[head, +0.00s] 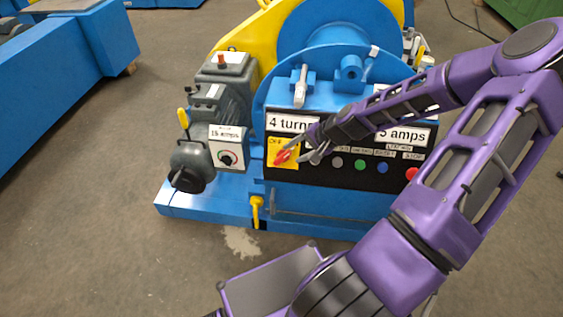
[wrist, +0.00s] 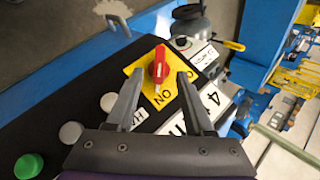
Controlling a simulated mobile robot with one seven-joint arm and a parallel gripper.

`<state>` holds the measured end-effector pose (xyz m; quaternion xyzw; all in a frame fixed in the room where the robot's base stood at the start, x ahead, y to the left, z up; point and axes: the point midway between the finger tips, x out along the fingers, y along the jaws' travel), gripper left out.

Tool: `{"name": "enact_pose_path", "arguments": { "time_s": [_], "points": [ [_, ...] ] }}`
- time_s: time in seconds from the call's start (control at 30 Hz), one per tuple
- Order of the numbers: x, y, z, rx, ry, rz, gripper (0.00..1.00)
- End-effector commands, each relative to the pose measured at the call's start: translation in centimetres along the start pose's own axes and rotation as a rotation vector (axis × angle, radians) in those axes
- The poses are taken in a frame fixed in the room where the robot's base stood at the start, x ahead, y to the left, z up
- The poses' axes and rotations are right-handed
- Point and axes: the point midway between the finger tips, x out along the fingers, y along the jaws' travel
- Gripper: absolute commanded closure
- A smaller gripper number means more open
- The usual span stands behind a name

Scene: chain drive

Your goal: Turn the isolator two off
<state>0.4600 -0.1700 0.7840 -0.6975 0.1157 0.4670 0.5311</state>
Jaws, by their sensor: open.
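A red rotary isolator handle (head: 283,156) sits on a yellow plate (head: 274,163) at the left end of the black control panel. No label reading "two" is legible on it. In the wrist view the red handle (wrist: 159,63) stands between my fingertips, with "ON" printed on the yellow plate (wrist: 150,96) near its lower end. My gripper (wrist: 161,74) is open, with one finger on each side of the handle and a visible gap to each. In the head view my gripper (head: 299,153) is at the panel and partly covers the plate.
Right of the plate the panel carries several buttons, including a green one (head: 360,165), a blue one (head: 382,168) and a red one (head: 411,174). A "15 amps" box (head: 228,148) with a black knob stands left of the panel. Blue machinery (head: 335,50) rises behind. The floor in front is clear.

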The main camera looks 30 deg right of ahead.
Motion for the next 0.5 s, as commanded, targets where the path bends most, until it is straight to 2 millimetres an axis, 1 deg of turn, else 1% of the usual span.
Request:
{"name": "enact_pose_path", "arguments": {
  "time_s": [0.03,0.2,0.33,0.5],
  "points": [
    [1.5,0.1,0.1,-0.002,-0.003,-0.001,0.47],
    [4.8,0.1,0.1,-0.002,-0.003,0.000,0.47],
    [6.7,0.1,0.0,0.000,-0.001,0.000,0.47],
    [7.9,0.0,0.0,0.000,0.000,0.000,0.47]
  ]
}}
